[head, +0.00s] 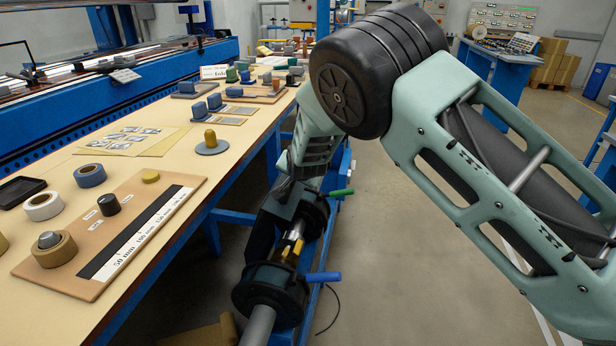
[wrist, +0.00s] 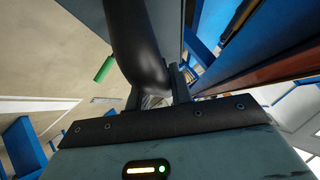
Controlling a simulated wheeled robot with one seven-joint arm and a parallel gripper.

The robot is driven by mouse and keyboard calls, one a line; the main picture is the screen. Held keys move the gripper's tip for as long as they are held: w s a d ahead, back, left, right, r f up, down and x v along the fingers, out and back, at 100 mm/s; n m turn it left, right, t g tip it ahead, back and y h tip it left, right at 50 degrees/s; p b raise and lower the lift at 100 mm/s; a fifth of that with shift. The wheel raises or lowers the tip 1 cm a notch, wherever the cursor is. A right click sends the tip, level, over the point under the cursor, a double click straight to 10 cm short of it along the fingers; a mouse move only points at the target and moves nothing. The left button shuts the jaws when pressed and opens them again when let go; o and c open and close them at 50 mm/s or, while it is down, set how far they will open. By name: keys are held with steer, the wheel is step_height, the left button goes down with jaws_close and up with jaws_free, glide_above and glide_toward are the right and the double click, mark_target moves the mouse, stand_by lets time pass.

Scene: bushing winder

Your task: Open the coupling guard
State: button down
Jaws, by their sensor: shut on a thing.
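The coupling guard (head: 262,232) is a dark blue-grey cover between two black round flanges below the table's right edge. It stands raised toward the left, and the shaft with its brass-coloured coupling (head: 292,243) shows beside it. My gripper (head: 287,190) is at the guard's upper edge, partly hidden by my own arm. In the wrist view my gripper (wrist: 157,98) has its two fingers closed around the lower end of a dark, smooth, curved piece (wrist: 135,42), which seems to belong to the guard. The exact contact is hidden.
A green handle (head: 340,192) and a blue handle (head: 322,277) stick out right of the flanges; the green handle shows in the wrist view (wrist: 105,69). The worktable (head: 165,165) with parts lies to the left. Floor to the right is clear.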

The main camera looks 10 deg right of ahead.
steer(key=shift+w+a+r, duration=0.2)
steer(key=shift+a+r, duration=0.05)
steer(key=shift+a, duration=0.2)
steer(key=shift+w+a+r, duration=0.15)
steer(key=shift+a+r, duration=0.05)
steer(key=shift+a, duration=0.2)
steer(key=c, duration=1.2)
jaws_free()
steer(key=shift+c, duration=0.2)
steer(key=v, duration=1.7)
steer(key=shift+s+p, duration=0.2)
steer(key=shift+p, duration=0.15)
